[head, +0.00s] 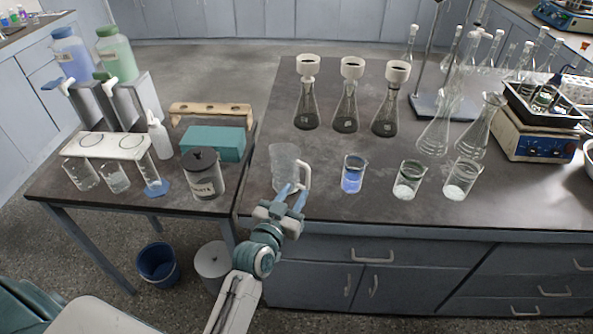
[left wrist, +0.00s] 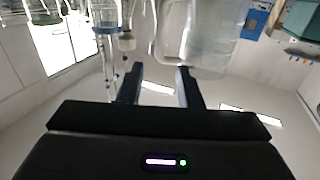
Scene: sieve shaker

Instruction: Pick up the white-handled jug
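The clear jug (head: 284,165) stands upright near the front left edge of the dark bench, with its white handle (head: 306,176) on its right side. My left gripper (head: 293,192) is at the front of the jug, low by the handle, its two fingers apart and pointing toward it. In the left wrist view the fingers of the left gripper (left wrist: 160,78) are spread with nothing visible between them, and the jug (left wrist: 210,40) is just beyond the right finger. I cannot tell whether a finger touches the jug or handle. My right gripper is not in view.
A beaker of blue liquid (head: 352,178) stands right of the jug, with two more beakers (head: 409,182) farther right. Several flasks with funnels (head: 346,105) stand behind. A lidded grey container (head: 203,175) and a teal box (head: 213,143) are on the left table.

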